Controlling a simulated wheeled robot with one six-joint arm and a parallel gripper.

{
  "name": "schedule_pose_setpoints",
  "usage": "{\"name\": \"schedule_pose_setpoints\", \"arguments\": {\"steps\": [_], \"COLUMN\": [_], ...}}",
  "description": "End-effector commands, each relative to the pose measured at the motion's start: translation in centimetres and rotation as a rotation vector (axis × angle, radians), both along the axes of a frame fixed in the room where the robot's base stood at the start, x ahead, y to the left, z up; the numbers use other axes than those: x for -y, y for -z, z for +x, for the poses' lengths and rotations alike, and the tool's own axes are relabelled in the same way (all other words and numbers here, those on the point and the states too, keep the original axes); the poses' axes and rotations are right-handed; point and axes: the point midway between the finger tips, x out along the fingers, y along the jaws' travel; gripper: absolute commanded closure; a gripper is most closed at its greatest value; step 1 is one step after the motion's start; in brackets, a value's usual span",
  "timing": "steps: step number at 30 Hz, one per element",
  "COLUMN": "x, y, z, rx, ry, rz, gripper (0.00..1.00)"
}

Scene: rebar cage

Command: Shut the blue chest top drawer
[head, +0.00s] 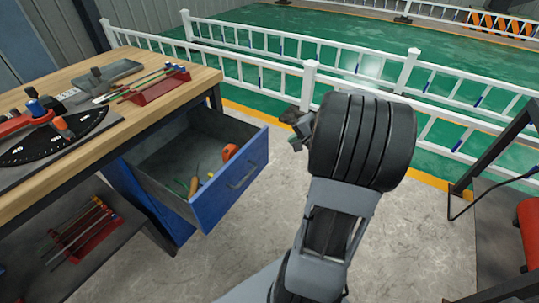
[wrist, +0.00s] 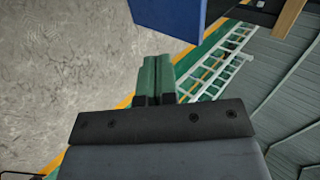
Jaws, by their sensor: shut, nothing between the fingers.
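The blue chest (head: 150,200) stands under the wooden workbench. Its top drawer (head: 238,183) is pulled well out, with a handle on its blue front and several tools inside, one of them orange. The blue drawer front also shows at the top of the wrist view (wrist: 165,15). My gripper (head: 297,130) is to the right of the drawer front and apart from it, partly hidden behind my arm in the head view. In the wrist view its green fingers (wrist: 157,78) are together with nothing between them, and they do not touch the drawer.
The workbench top (head: 180,88) holds a red tool rack (head: 155,88), a grey tray and a black angle gauge. A white railing (head: 310,80) runs behind. A dark-framed stand with a red cylinder (head: 528,230) is at right. Bare concrete floor lies before the drawer.

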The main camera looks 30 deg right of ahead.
Motion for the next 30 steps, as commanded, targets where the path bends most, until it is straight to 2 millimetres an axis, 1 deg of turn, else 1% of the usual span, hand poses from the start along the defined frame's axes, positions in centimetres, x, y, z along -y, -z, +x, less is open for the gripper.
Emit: {"name": "schedule_pose_setpoints", "arguments": {"steps": [1,5,8,15,20,21,24,30], "x": [0.6,1.0,0.6,-0.9,-1.7,-1.9,-2.5,-3.2], "y": [1.0,1.9,2.9,6.1,8.0,8.2,7.9,7.9], "z": [0.0,0.6,1.5,4.6,6.5,6.9,8.2,9.7], "rx": [0.007,0.019,0.018,0.016,0.017,0.018,0.019,0.018], "ry": [0.02,0.036,0.037,0.036,0.036,0.036,0.036,0.037], "rz": [0.01,0.019,0.02,0.021,0.02,0.019,0.017,0.018], "gripper": [1.0,1.0,1.0,1.0,1.0,1.0,1.0,1.0]}}
